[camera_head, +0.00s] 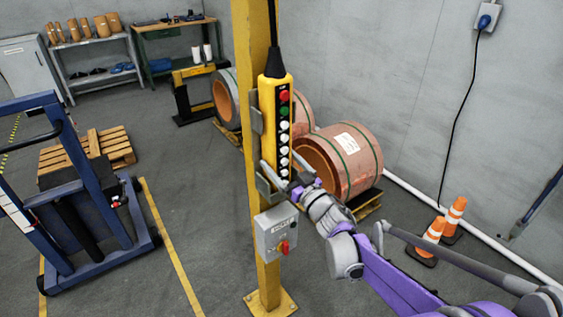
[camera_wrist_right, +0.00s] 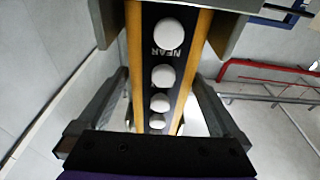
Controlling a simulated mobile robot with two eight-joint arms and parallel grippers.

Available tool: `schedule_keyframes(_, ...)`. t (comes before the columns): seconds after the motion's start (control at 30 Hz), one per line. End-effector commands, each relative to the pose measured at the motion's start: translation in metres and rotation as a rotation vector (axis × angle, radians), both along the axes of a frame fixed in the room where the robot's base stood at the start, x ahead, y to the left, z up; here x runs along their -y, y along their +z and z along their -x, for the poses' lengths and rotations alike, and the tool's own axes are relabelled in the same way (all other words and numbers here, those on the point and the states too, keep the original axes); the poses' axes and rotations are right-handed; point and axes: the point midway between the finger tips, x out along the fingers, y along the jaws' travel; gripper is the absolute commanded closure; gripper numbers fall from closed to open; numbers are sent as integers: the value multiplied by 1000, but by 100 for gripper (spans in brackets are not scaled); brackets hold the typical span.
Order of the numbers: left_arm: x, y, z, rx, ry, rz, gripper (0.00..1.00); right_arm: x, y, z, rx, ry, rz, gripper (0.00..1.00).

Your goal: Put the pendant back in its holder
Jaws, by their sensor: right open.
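The yellow pendant (camera_head: 275,125) has a red, a green and several white buttons. It stands upright against the yellow post, at a grey bracket holder (camera_head: 257,110) with a lower bracket (camera_head: 266,188). Its black cable runs up from its top. My right gripper (camera_head: 287,181) is open at the pendant's lower end. In the right wrist view the pendant (camera_wrist_right: 149,88) passes between the two open fingers (camera_wrist_right: 160,80), and grey plates (camera_wrist_right: 229,28) flank it. Whether the fingers touch it, and how fully it is seated, I cannot tell. My left gripper is out of view.
A grey switch box (camera_head: 276,234) with a red knob is on the post (camera_head: 252,215) just below. Copper coils (camera_head: 342,160) stand behind. Orange cones (camera_head: 434,232) are at the right, and a blue lift truck (camera_head: 85,200) is at the left.

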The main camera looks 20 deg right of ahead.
Motion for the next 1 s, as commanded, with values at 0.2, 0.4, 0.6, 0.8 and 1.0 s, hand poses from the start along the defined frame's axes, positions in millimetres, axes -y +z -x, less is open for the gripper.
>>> schedule_keyframes(0.2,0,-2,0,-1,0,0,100,9,-5,25,0,-2,1,0)
schedule_keyframes(0.4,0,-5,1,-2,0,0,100,24,-13,64,1,-2,1,0)
schedule_keyframes(0.6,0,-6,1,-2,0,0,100,33,-17,91,1,0,1,0)
schedule_keyframes(0.8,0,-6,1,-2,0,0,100,36,-19,100,1,0,-1,0)
schedule_keyframes(1.0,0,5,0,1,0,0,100,48,-2,104,-28,-133,-3,0)
